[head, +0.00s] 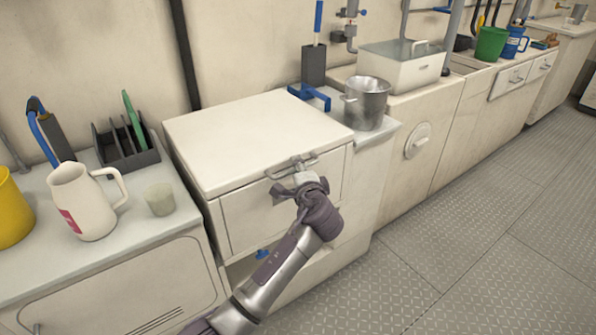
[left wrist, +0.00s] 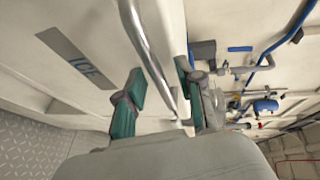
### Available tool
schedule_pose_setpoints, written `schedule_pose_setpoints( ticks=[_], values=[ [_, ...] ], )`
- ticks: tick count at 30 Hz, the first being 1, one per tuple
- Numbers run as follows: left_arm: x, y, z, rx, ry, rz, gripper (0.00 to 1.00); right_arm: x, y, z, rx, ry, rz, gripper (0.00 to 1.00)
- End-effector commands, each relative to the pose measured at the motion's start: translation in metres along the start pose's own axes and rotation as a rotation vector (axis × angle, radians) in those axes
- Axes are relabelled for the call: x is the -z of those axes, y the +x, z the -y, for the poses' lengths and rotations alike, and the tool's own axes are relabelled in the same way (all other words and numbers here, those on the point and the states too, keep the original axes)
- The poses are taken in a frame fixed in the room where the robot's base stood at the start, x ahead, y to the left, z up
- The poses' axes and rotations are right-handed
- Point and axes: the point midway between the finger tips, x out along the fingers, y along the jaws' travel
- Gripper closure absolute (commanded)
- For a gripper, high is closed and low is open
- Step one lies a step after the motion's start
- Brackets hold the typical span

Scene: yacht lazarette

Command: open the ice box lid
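The ice box (head: 235,212) is a cream cabinet in the middle of the head view. Its flat lid (head: 250,135) lies shut on top. A metal bar handle (head: 292,166) sits at the lid's front edge; it also crosses the left wrist view (left wrist: 148,50). My left gripper (head: 296,184) is at this handle, in front of the box. In the left wrist view its teal-padded fingers (left wrist: 160,95) are apart, with the bar between them, nearer the right finger in the picture. A grey "ICE" label (left wrist: 75,62) shows there. My right gripper is not in view.
A metal pot (head: 367,103) and a blue-based holder (head: 312,92) stand behind and right of the lid. Left are a white jug (head: 85,202), a clear cup (head: 160,198) and a dark rack (head: 125,150). The metal floor (head: 480,220) at right is clear.

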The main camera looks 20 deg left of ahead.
Motion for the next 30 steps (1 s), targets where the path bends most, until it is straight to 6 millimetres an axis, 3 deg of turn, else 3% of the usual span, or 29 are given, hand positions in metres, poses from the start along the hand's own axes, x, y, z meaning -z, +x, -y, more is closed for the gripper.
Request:
schedule_pose_setpoints(
  ticks=[10, 15, 17, 30],
  values=[
    [-0.0003, 0.0039, 0.0001, 0.000, 0.000, 0.001, 0.65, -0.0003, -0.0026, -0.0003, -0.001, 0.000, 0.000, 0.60],
    [-0.0003, 0.0037, 0.0000, 0.000, 0.000, 0.000, 0.93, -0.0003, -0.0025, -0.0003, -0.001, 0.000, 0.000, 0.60],
    [-0.0003, 0.0037, -0.0001, -0.001, 0.000, 0.000, 1.00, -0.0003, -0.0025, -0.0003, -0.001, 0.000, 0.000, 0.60],
    [0.0002, 0.0038, 0.0004, -0.003, 0.000, 0.001, 1.00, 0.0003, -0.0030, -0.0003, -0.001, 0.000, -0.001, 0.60]
  ],
)
